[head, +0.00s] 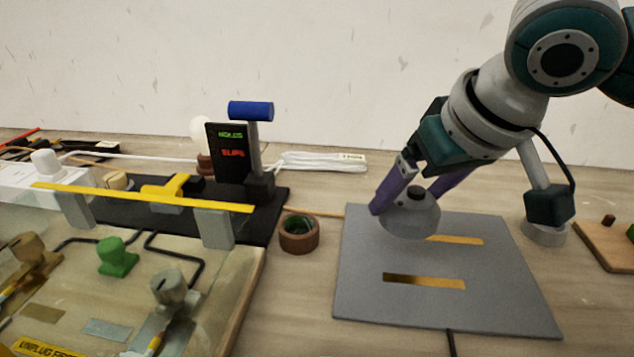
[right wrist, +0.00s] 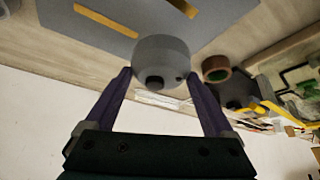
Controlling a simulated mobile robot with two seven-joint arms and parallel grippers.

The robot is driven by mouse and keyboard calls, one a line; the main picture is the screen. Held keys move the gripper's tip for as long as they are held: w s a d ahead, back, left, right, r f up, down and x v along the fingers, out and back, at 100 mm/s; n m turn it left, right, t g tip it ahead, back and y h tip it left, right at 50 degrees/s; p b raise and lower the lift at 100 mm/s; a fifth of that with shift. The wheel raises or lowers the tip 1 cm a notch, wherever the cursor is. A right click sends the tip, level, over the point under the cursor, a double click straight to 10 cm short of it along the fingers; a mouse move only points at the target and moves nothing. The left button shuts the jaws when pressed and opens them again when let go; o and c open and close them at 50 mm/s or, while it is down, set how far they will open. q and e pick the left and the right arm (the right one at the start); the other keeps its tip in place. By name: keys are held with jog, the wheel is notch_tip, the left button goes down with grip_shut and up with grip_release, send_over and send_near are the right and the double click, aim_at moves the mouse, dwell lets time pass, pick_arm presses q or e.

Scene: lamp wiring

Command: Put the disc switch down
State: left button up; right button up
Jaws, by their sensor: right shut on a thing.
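The disc switch (head: 409,219) is a grey rounded disc with a small dark knob on top. My right gripper (head: 412,196), with purple fingers, is shut on it. The disc is over the back left part of a grey mat (head: 360,290) with two brass strips. I cannot tell whether it touches the mat. In the right wrist view the disc switch (right wrist: 162,58) sits between the two purple fingers of the gripper (right wrist: 163,85), and the mat (right wrist: 215,18) lies beyond it. My left gripper is not in view.
A brown ring (head: 299,233) stands left of the mat. Further left is a wiring board with a green knob (head: 117,257), a yellow bar (head: 140,197) and a black display (head: 229,152). A wooden block (head: 606,245) lies at the right. The mat's front part is clear.

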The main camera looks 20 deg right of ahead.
notch_tip(320, 180, down, 5)
jog(key=shift+f+b, duration=0.2)
jog(key=shift+b, duration=0.4)
jog(key=shift+f, duration=0.1)
jog(key=shift+f, duration=0.15)
jog(key=o, duration=1.1)
